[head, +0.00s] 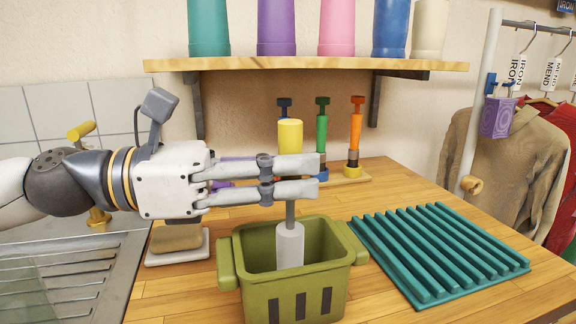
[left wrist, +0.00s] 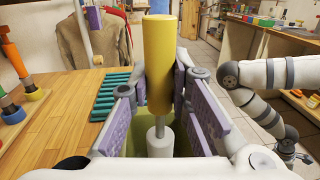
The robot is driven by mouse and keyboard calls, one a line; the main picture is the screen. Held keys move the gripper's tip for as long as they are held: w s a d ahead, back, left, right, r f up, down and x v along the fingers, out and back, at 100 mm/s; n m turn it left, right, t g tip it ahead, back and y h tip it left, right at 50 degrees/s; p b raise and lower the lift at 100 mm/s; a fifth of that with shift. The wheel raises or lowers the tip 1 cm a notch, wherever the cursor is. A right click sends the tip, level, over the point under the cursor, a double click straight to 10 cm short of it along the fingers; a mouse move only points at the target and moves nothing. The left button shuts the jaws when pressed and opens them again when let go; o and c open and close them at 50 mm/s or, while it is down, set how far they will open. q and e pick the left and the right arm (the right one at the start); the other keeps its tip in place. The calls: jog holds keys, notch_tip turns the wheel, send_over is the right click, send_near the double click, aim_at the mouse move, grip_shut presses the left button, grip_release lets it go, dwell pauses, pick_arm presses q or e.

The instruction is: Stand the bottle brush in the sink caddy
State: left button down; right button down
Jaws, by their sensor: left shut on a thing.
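The bottle brush has a yellow top (head: 290,136), a thin grey shaft and a pale grey cylindrical lower end (head: 290,246). It is upright. Its lower end is inside the olive-green sink caddy (head: 300,290), below the rim; whether it touches the floor is hidden. My left gripper (head: 312,177) reaches in level from the left, above the caddy, shut on the brush. In the left wrist view the yellow top (left wrist: 158,60) stands between its purple-padded fingers. Part of my right arm shows at the right of that view; its gripper is too unclear to judge.
A teal ribbed drying mat (head: 440,255) lies right of the caddy. A sponge on a white dish (head: 178,250) and the metal sink (head: 70,280) are left. Behind, a wooden stand (head: 350,178) holds coloured brushes, under a shelf (head: 300,64) of tumblers.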

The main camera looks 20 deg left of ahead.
pick_arm(q)
jog(key=shift+f+b, duration=0.5)
jog(key=shift+f, duration=0.75)
dwell(0.3)
jog(key=c, duration=1.4)
grip_release()
jog(key=v, duration=1.2)
